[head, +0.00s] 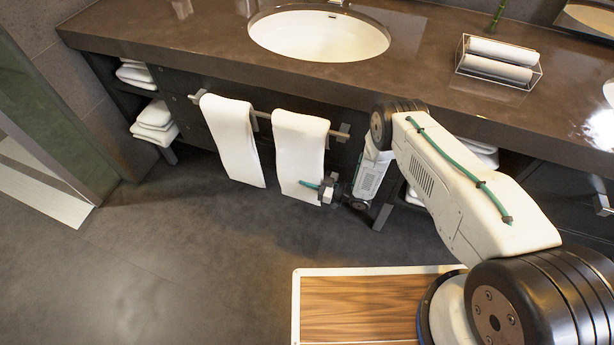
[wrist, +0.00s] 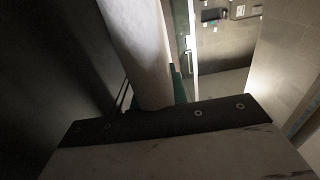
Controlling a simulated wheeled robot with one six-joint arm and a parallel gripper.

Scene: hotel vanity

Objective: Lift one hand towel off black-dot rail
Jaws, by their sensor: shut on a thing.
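Two white hand towels hang side by side over a metal rail (head: 262,115) on the front of the dark vanity. I cannot make out a black dot on the rail. The left towel (head: 231,140) hangs free. The right towel (head: 299,145) is still draped over the rail. My gripper (head: 312,186) is at the lower part of the right towel, shut on it, with a teal finger showing across its front. In the wrist view the towel (wrist: 140,45) runs down to my gripper (wrist: 172,88), whose teal fingers are partly hidden by it.
The brown countertop (head: 200,40) overhangs the rail, with a sink (head: 318,36) and a wire holder of rolled towels (head: 498,60) on it. Folded white towels (head: 155,118) lie on shelves at the left. The dark floor (head: 190,245) in front is clear.

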